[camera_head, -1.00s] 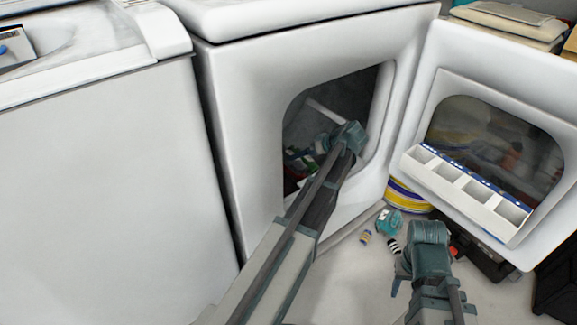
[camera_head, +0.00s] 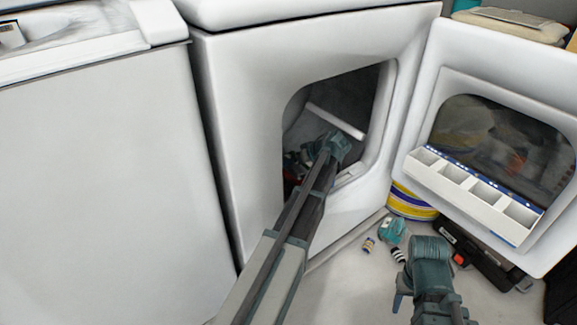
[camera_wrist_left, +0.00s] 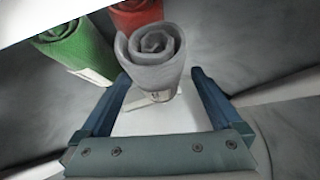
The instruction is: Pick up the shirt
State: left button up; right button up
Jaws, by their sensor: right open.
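A rolled grey cloth (camera_wrist_left: 150,55), which looks like a rolled shirt, stands between the finger ends of my left gripper (camera_wrist_left: 161,76) in the left wrist view. The fingers are wide apart on either side of the roll, and I see no clear grip on it. In the head view my left wrist (camera_head: 335,146) reaches into the open front-door machine (camera_head: 245,120), and its fingers are hidden. My right gripper (camera_head: 401,291) hangs low at the right, outside the machine. It is open and only partly visible.
A green roll (camera_wrist_left: 75,48) and a red roll (camera_wrist_left: 136,14) lie beside the grey one. The open door (camera_head: 425,110) with a white compartment tray (camera_head: 470,196) stands right of the opening.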

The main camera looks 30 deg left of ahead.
pick_arm(q)
jog(key=c, duration=1.4)
jog(key=shift+r, duration=0.2)
jog(key=shift+c, duration=0.2)
notch_tip(320, 180, up, 10)
jog(key=p, duration=1)
jog(key=shift+f, duration=0.1)
notch_tip(320, 180, up, 9)
jog(key=p, duration=0.9)
